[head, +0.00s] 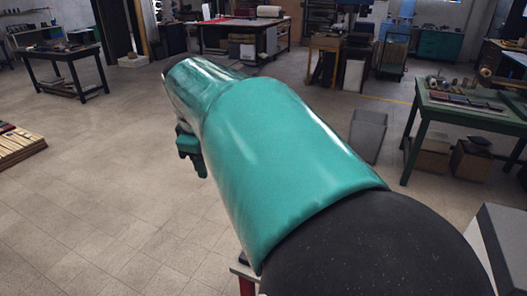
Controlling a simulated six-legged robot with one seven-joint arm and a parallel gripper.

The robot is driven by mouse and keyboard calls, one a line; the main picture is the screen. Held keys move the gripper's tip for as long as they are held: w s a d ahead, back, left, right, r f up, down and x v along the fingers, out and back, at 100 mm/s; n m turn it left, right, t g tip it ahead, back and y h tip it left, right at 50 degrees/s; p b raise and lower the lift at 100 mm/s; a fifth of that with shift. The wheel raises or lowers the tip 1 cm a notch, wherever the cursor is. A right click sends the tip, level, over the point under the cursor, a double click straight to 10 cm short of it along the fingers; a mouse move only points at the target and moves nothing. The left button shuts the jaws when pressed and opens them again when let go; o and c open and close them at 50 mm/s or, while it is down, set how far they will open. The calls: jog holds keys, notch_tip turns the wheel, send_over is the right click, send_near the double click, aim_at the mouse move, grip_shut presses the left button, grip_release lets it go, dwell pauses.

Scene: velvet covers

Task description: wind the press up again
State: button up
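My own arm, in teal covers with black joints, fills the middle of the head view and hides much of the scene. A small teal and dark part that looks like my gripper (191,147) shows below the arm, left of centre. Its fingers are too small and dark to tell open from shut. I see nothing in its grasp. No press can be made out for certain. A red upright part (246,286) with a grey edge shows at the bottom, mostly hidden behind my arm; I cannot tell what it belongs to.
A green table (470,117) with small items stands at right, boxes beneath it. A grey bin (368,136) stands left of it. A grey block (507,238) is at the lower right. A dark table (64,53) and stacked boards (20,146) are at left.

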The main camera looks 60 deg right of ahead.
jog(key=s+d+r+n+g, duration=0.1)
jog(key=s+d+n+g, duration=0.15)
jog(key=d, duration=0.85)
jog(key=s+d+r+n+g, duration=0.1)
jog(key=s+d+g, duration=0.25)
jog(key=d, duration=0.75)
jog(key=shift+t, duration=0.4)
jog(key=x, duration=1.4)
jog(key=shift+s+d+r, duration=0.15)
jog(key=shift+s+d, duration=0.05)
grip_shut()
